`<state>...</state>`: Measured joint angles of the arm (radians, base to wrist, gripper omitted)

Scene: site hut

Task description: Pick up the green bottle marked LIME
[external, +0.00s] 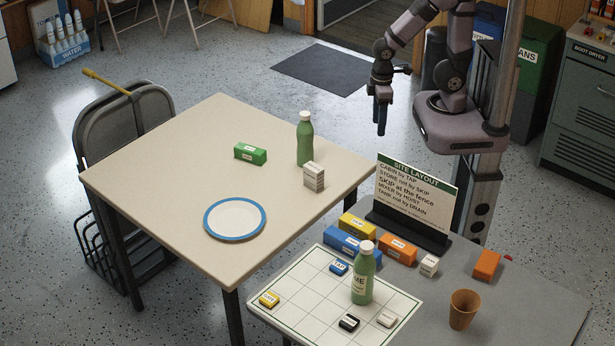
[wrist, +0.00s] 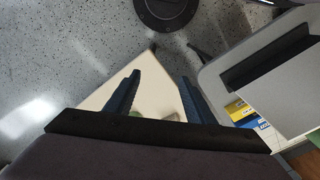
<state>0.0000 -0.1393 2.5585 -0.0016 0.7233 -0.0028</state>
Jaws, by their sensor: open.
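A green bottle (external: 362,282) with a white cap stands upright on the white grid board; its label shows letters ending in "ME", the rest turned out of sight. A second green bottle (external: 305,140) with a white cap stands upright on the beige table; its label is too small to read. My gripper (external: 382,130) hangs pointing down, open and empty, in the air beyond the beige table's far right edge, apart from both bottles. In the wrist view, its two fingers (wrist: 159,78) are spread. A small green patch shows low between them, mostly hidden; I cannot tell what it is.
Around the grid board (external: 308,285) are small blocks, coloured boxes, a brown cup (external: 463,309) and an upright SITE LAYOUT sign (external: 415,195).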

